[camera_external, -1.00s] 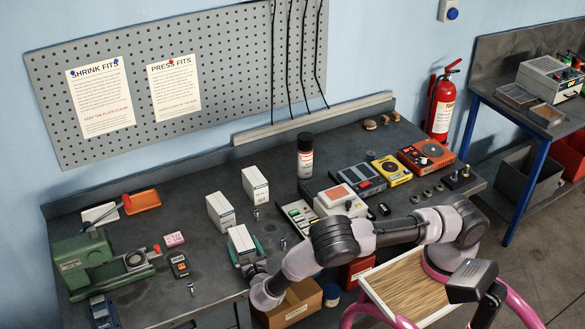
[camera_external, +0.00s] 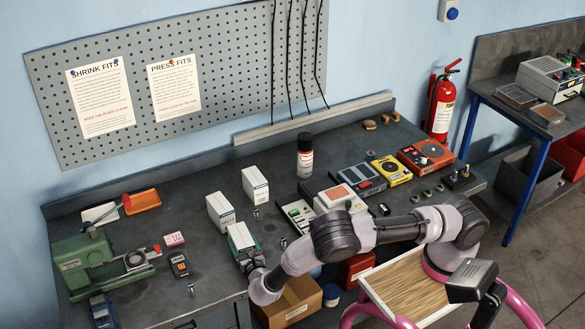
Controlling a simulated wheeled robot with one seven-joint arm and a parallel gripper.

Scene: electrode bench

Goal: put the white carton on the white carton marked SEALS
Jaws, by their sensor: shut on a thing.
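My gripper (camera_external: 247,255) is at the front edge of the bench, shut on a white carton (camera_external: 240,236). The carton is upright between the fingers; whether its base touches the bench I cannot tell. Two similar white cartons stand upright behind it: one (camera_external: 220,212) just behind and to the left, one (camera_external: 256,186) farther back and to the right. Both have printing on their sides that is too small to read, so I cannot tell which is marked SEALS. The tops of both are bare.
A green press (camera_external: 80,262) stands at the left end of the bench. Small metal parts lie near the cartons (camera_external: 256,212). The bench's middle back is clear.

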